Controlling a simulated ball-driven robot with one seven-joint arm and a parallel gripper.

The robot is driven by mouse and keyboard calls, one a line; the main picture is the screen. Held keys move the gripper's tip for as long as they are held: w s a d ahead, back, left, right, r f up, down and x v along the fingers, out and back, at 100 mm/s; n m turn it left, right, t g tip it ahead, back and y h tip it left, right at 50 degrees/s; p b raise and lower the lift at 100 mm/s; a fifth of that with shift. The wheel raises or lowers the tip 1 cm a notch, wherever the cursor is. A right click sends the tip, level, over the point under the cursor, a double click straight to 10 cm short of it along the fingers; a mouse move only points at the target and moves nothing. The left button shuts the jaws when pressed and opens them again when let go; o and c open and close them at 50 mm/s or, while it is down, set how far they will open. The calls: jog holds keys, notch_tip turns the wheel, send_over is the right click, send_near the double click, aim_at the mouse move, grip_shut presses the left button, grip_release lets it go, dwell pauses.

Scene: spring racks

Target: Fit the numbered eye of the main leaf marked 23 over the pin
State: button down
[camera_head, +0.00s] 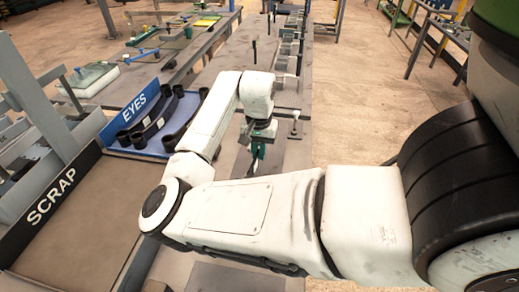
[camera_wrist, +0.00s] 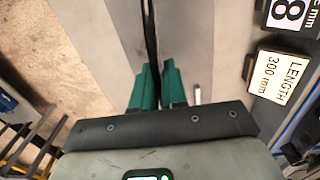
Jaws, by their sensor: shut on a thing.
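My gripper (camera_wrist: 159,85) has two green fingers, shut on a thin dark leaf (camera_wrist: 151,30) seen edge-on in the wrist view. The leaf runs from between the fingertips to the top edge of the picture. No 23 is readable on it, and its eye is out of sight. In the head view my gripper (camera_head: 256,153) points down over the grey bench, partly behind my own arm. An upright post with a crosspiece (camera_head: 295,122) stands just right of it, and a thin dark upright (camera_head: 254,50) stands farther back. I cannot tell which is the pin.
A blue tray signed EYES (camera_head: 143,107) holds several dark eyed leaves left of my gripper. A SCRAP bin (camera_head: 75,215) is at front left. The wrist view shows a "LENGTH 300 mm" plate (camera_wrist: 277,77) at right. Long benches run toward the back, with open floor at right.

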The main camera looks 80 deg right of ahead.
jog(key=shift+f+b, duration=1.5)
jog(key=shift+f, duration=0.9)
jog(key=shift+f, duration=2.2)
dwell(3.4)
